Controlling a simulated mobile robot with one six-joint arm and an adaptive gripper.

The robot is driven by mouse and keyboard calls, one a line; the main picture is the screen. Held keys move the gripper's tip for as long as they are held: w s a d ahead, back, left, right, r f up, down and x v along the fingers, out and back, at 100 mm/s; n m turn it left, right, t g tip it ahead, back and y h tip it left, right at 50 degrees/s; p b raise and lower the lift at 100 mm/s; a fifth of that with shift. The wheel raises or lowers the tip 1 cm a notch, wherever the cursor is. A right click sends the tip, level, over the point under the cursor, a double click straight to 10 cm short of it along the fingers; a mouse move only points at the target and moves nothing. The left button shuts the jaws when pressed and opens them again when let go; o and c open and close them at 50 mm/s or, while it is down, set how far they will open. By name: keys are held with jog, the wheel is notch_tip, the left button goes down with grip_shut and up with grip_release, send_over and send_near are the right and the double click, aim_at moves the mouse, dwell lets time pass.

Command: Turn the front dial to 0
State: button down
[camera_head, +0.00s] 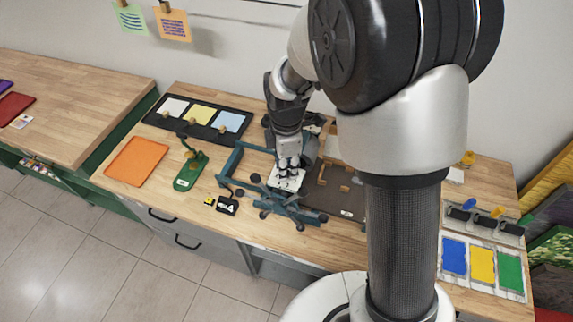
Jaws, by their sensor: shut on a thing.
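My gripper (288,168) points down over the blue-grey metal fixture (288,205) in the middle of the bench. Its fingers are shut at a small white-faced part (289,182) on that fixture, which appears to be the front dial. The fingers and wrist cover much of it, and its markings and setting are too small to read. A small black box with a white mark (228,206) sits just left of the fixture.
A green stand (190,172), an orange mat (139,161) and a black tray of coloured panels (160,124) lie left. A dark board (345,200) lies right of the fixture. Blue, yellow and green panels (482,266) are at far right. Bare wood shows along the front left.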

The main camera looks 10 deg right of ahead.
jog(key=shift+n, duration=1.3)
jog(key=c, duration=1.3)
grip_release()
jog(key=shift+c, duration=0.2)
notch_tip(320, 180, up, 12)
